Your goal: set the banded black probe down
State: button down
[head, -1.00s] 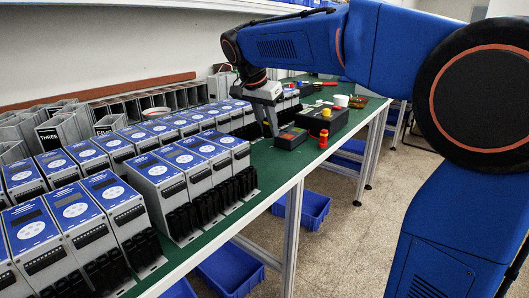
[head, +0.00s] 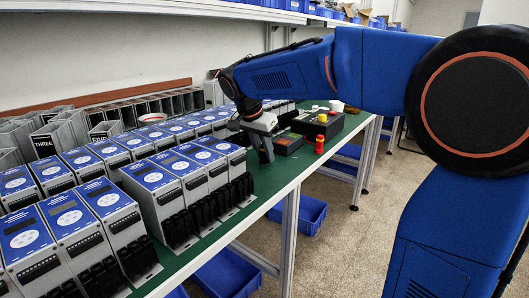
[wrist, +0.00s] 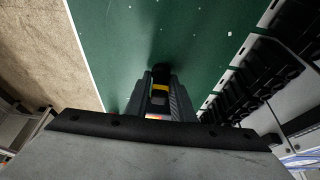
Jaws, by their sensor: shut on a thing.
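The banded black probe (wrist: 160,88) is between my gripper's fingers in the wrist view, a dark tip with a yellow band and a small multicoloured patch. My gripper (wrist: 161,80) is shut on it. In the head view my gripper (head: 266,157) points down at the green bench top (head: 283,177), right of the blue-topped units. I cannot make out the probe there. In the wrist view its tip is over bare green bench, with a dark shadow beside it. Whether it touches the bench I cannot tell.
Rows of blue-topped starter units (head: 182,178) fill the bench's left side, with black terminals close to my gripper. A red cylinder (head: 319,144), a dark box (head: 288,143) and another box with a yellow button (head: 318,125) stand beyond. The bench's front edge (head: 262,207) is near.

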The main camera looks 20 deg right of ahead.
jog(key=c, duration=1.5)
grip_release()
jog(key=shift+c, duration=0.2)
jog(key=v, duration=1.2)
jog(key=s+d+f+n+y, duration=0.1)
jog(key=s+d+f+n, duration=0.25)
jog(key=s, duration=0.35)
jog(key=s+d+f+n+y, duration=0.1)
jog(key=s+d+f+n, duration=0.1)
jog(key=s+d+f, duration=0.45)
jog(key=s+f+n+t+y, duration=0.1)
jog(key=s+f+n, duration=0.4)
jog(key=s+f, duration=0.9)
jog(key=s+d+t, duration=0.1)
jog(key=s, duration=0.2)
jog(key=shift+y, duration=0.4)
